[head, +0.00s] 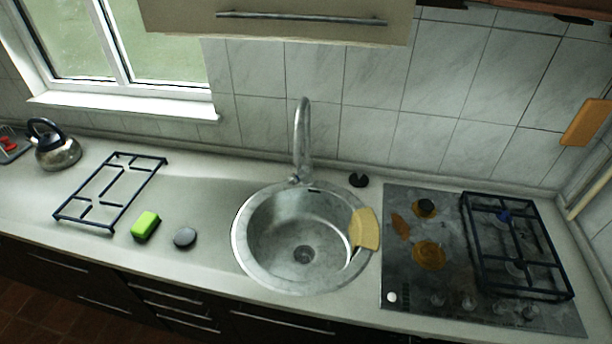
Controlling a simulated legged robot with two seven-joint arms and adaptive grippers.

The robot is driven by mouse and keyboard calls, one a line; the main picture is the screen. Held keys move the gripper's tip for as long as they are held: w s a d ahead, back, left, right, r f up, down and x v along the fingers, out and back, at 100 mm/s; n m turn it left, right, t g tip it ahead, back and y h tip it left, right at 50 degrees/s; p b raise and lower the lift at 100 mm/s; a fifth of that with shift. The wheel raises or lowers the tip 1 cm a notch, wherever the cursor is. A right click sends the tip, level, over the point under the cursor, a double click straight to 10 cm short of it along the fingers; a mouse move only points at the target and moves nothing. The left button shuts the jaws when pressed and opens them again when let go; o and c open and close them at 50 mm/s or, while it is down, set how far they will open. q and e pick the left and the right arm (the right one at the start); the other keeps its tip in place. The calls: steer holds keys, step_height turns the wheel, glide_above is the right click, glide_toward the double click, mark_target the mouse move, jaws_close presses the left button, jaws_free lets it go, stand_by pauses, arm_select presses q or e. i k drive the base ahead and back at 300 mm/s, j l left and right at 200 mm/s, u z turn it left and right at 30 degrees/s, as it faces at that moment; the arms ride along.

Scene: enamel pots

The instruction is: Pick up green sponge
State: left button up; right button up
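The green sponge (146,224) lies on the light countertop in the head view, left of the sink. Its top is bright green and its side is dark. It sits just right of a dark blue burner grate and left of a round dark grey disc, apart from both. Neither my left nor my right gripper shows in the head view.
The round metal sink (262,254) with a tall faucet (302,140) is in the middle. A yellow cloth-like piece (365,229) hangs on its right rim. The loose grate (88,214), grey disc (185,237) and kettle (58,153) stand left. A stove (408,274) is right.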

mark_target(147, 224)
steer(key=u, duration=1.3)
steer(key=i+j+z, duration=0.1)
steer(key=i+j, duration=0.15)
steer(key=j, duration=0.15)
steer(key=i+j+z, duration=0.1)
steer(key=j, duration=0.3)
steer(key=i, duration=0.1)
